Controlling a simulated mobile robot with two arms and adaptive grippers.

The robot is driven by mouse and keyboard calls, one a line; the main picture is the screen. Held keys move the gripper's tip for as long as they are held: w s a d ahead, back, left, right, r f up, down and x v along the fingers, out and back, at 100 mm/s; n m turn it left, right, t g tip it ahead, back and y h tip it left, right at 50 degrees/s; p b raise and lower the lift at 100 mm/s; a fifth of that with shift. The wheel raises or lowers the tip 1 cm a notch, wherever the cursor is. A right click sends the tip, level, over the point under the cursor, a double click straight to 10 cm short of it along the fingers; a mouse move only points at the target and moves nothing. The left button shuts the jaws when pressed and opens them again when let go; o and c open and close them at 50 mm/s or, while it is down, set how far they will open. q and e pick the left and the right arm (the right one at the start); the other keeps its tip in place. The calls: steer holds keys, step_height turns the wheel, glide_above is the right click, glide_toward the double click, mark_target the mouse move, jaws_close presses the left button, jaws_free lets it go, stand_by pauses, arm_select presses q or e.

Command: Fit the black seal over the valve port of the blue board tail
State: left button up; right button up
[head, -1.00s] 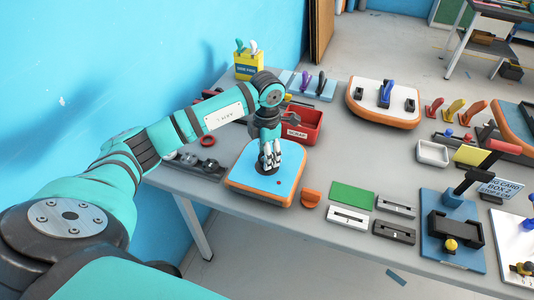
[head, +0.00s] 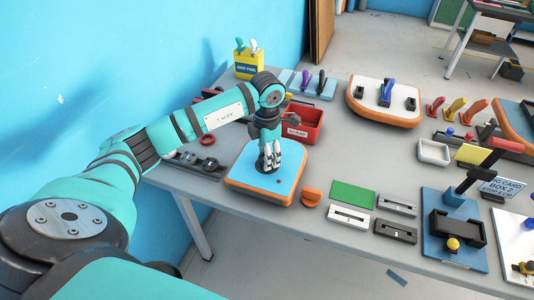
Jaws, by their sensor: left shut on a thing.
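The blue board tail (head: 288,178), with an orange edge and a small red dot, lies near the table's left front. My left gripper (head: 269,164) points down over its middle, shut, with the fingertips at or just above the blue surface. A dark edge shows at the fingertips, which fits the black seal, but the fingers hide most of it. The valve port is hidden under the gripper, so I cannot tell whether the seal is around it. My right gripper is not in view.
A red scrap bin (head: 304,128) stands close behind the gripper. A rack with dark round parts (head: 209,164) and a red ring (head: 207,140) lie to the left. An orange piece (head: 311,196) and a green block (head: 352,195) lie to the right. A white board (head: 398,96) lies behind.

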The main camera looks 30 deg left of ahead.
arm_select(q)
steer(key=shift+f+b, duration=0.65)
steer(key=shift+f, duration=0.25)
steer(key=o, duration=0.9)
steer(key=shift+r, duration=0.1)
steer(key=shift+o, duration=0.2)
step_height(320, 180, up, 12)
